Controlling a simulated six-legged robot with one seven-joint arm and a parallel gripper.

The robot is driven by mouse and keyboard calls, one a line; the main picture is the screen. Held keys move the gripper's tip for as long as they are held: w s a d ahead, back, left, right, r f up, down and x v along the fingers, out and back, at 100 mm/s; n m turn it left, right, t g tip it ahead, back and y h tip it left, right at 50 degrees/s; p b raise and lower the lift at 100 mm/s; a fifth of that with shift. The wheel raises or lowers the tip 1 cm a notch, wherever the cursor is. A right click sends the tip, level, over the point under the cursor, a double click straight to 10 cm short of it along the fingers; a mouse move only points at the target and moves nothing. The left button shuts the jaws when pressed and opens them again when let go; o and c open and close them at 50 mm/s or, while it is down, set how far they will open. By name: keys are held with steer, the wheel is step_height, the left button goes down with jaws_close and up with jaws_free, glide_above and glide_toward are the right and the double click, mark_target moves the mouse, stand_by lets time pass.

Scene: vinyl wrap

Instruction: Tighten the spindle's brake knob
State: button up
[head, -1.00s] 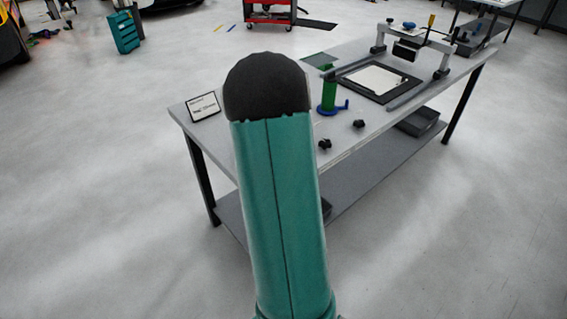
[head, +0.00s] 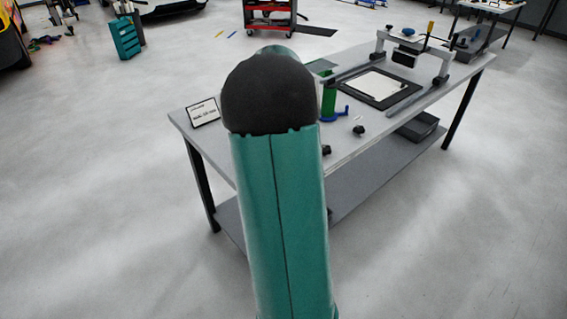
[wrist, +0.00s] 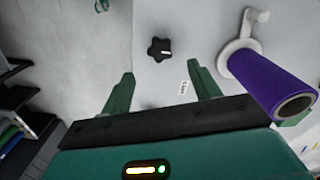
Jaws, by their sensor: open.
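In the wrist view, my gripper (wrist: 163,68) is open and empty, its green fingers apart. A black star-shaped knob (wrist: 159,49) lies just beyond the fingertips, between them in the picture, with no visible contact. A purple roll (wrist: 268,78) on a pale spindle with a small crank is right of the fingers. In the head view, a green roll (head: 329,98) stands upright on a blue base with a crank. Two black knobs are near the bench's front edge: one (head: 326,150) partly behind my arm, the other (head: 358,129) clear. My gripper is hidden there.
A small white label (wrist: 184,90) lies near the right finger. Open floor surrounds the bench.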

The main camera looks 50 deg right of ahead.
step_height(320, 180, up, 6)
steer(key=shift+f, duration=0.1)
stand_by(0.6)
steer(key=w+a+r+n+t, duration=0.1)
steer(key=a+r+n, duration=0.3)
steer(key=a, duration=0.7)
steer(key=w+a+r+n+t, duration=0.1)
steer(key=a+r+n+t, duration=0.15)
steer(key=a, duration=0.95)
steer(key=s+a+n+t, duration=0.1)
steer(key=s+a+n, duration=0.4)
steer(key=a, duration=0.4)
steer(key=s+a+n+t, duration=0.1)
steer(key=s+a+n, duration=0.3)
steer(key=a, duration=0.5)
steer(key=shift+s+f+n, duration=0.2)
steer(key=shift+s+n, duration=0.15)
steer(key=shift+s, duration=0.25)
